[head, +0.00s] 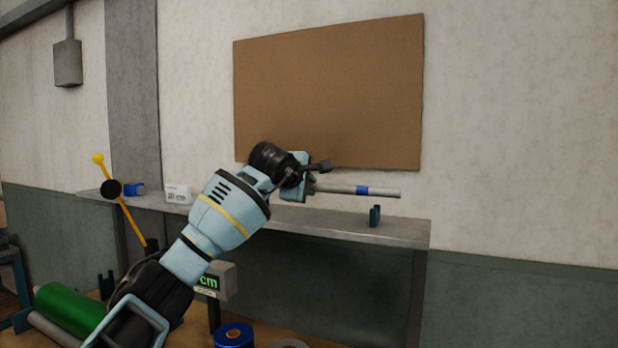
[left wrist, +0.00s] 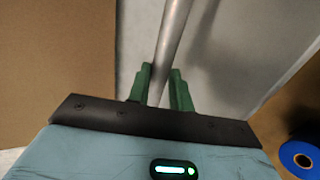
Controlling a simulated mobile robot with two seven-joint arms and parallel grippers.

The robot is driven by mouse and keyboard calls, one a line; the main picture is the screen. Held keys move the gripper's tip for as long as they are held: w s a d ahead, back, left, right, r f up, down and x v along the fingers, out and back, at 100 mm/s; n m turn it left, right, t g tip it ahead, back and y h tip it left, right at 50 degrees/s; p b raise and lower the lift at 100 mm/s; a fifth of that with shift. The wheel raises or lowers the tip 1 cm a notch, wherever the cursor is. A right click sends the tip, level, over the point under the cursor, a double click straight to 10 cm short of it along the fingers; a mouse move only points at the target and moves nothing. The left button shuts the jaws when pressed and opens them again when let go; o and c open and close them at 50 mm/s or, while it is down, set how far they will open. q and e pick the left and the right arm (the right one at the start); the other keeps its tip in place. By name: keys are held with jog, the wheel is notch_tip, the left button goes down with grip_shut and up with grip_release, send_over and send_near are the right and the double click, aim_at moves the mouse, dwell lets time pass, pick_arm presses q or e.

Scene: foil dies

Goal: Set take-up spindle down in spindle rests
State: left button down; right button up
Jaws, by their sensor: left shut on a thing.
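The take-up spindle (head: 382,192) is a grey rod with a blue band, held roughly level above the wall shelf in the head view. My left gripper (head: 312,181) is shut on it, and the rod sticks out to the right. In the left wrist view the rod (left wrist: 172,38) runs between two green finger-like pieces of the gripper (left wrist: 161,80). One dark green forked spindle rest (head: 375,216) stands on the shelf below the rod, with a gap between them. Any other rest on the shelf is hidden or not clear. My right gripper is out of view.
The grey shelf (head: 400,234) runs along the wall under a brown board (head: 330,95). A white sign (head: 178,194) and a blue item (head: 134,189) sit at its left. Below are a green roll (head: 70,309), a blue roll (head: 234,335) and a display (head: 217,281).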

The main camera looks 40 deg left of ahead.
pick_arm(q)
jog(key=shift+f, duration=1.6)
jog(key=c, duration=1.2)
grip_release()
jog(key=shift+o, duration=0.2)
jog(key=shift+f, duration=0.1)
jog(key=shift+f, duration=0.1)
jog(key=shift+s, duration=0.15)
jog(key=v, duration=0.7)
jog(key=shift+s+d+r, duration=0.15)
jog(key=shift+s+r, duration=0.1)
jog(key=shift+r, duration=0.05)
